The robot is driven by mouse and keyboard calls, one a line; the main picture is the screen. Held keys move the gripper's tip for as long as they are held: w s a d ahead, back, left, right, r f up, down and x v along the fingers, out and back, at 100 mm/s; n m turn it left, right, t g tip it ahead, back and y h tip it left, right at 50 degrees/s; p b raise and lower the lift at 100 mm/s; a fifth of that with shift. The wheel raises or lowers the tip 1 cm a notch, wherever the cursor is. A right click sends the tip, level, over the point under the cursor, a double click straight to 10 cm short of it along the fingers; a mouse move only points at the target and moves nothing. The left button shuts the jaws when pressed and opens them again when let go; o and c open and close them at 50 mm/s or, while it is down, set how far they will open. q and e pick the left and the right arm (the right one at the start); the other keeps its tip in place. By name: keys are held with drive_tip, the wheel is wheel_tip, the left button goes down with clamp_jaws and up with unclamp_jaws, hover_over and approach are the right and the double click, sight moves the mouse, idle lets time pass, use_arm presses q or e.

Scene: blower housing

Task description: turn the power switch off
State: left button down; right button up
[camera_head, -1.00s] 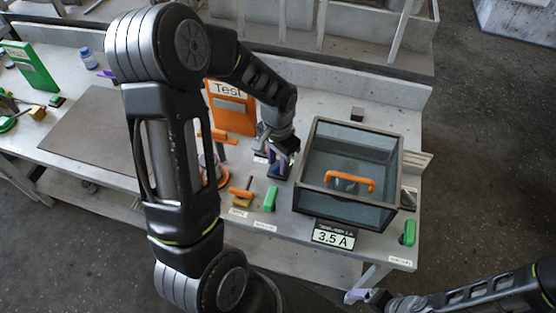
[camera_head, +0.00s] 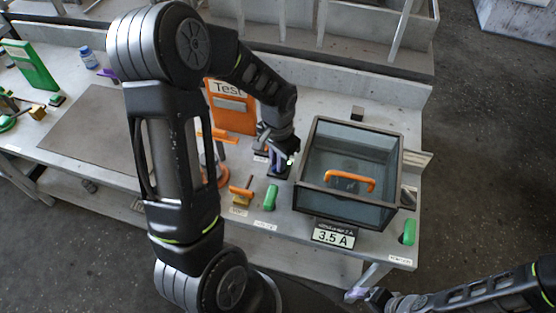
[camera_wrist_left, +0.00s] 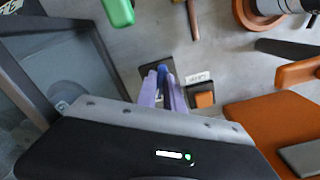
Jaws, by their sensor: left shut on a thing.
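My left gripper (camera_head: 280,160) reaches down to the bench just left of the glass-walled box. The switch's dark base (camera_wrist_left: 147,72) lies flat on the bench, and the fingers hide much of the lever. I cannot read the lever's position. A small white label (camera_wrist_left: 197,77) lies beside it, its text unclear. My right gripper (camera_head: 365,295) is low at the right, off the bench's front edge, too small to judge.
The glass-walled box (camera_head: 350,213) with an orange handle (camera_head: 350,181) stands close right of the left gripper. A display (camera_head: 333,236) reads 3.5 A. Green handles (camera_head: 271,197), an orange-handled lever (camera_head: 241,193) and an orange Test panel (camera_head: 231,106) are nearby.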

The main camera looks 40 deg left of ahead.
idle(0.4)
use_arm(q)
drive_tip(key=shift+f+n+b, duration=0.1)
drive_tip(key=shift+n+b, duration=0.85)
drive_tip(key=shift+n, duration=0.35)
drive_tip(key=n+b, duration=0.1)
drive_tip(key=n, duration=0.1)
drive_tip(key=shift+d+n, duration=0.1)
drive_tip(key=shift+n, duration=0.2)
drive_tip(key=n+b, duration=0.1)
drive_tip(key=n, duration=0.2)
drive_tip(key=shift+n, duration=0.3)
drive_tip(key=shift+d+n, duration=0.1)
drive_tip(key=shift+n, duration=1.5)
drive_tip(key=c, duration=1.5)
unclamp_jaws()
drive_tip(key=shift+o, duration=0.2)
